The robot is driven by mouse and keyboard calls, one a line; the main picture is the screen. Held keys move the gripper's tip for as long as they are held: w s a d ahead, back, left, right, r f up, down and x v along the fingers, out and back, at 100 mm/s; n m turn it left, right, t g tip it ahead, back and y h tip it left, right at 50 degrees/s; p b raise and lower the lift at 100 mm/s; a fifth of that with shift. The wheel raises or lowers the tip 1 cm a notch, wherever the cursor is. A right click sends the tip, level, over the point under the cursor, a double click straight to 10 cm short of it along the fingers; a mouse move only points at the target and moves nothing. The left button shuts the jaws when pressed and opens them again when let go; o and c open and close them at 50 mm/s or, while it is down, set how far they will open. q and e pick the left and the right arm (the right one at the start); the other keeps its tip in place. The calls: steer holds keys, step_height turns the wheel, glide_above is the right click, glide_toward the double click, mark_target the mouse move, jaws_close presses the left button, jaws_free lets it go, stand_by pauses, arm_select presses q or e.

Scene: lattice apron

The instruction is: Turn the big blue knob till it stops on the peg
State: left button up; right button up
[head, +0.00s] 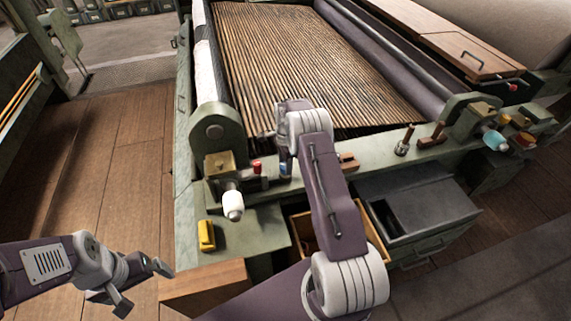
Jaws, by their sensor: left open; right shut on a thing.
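A blue part (285,169), likely the big blue knob, shows just under my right gripper (285,163) on the near apron rail. My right wrist covers most of it. The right gripper is shut on it as far as I can see; its fingertips are mostly hidden. I cannot make out the peg or how far the knob is turned. Another, pale blue knob (495,140) sticks out at the rail's right end, apart from both grippers. My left gripper (143,287) is open and empty at the lower left, over the floor.
A red knob (257,167) sits just left of my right gripper, and a white knob (233,205) is below it. A yellow block (206,235) lies on the green ledge. A grey drawer box (420,210) stands right of my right arm. The wooden floor at left is clear.

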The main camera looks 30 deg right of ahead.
steer(key=m, duration=0.4)
steer(key=shift+m, duration=0.3)
steer(key=shift+r+m, duration=0.1)
steer(key=shift+m, duration=1.8)
steer(key=o, duration=1.4)
step_height(320, 180, up, 9)
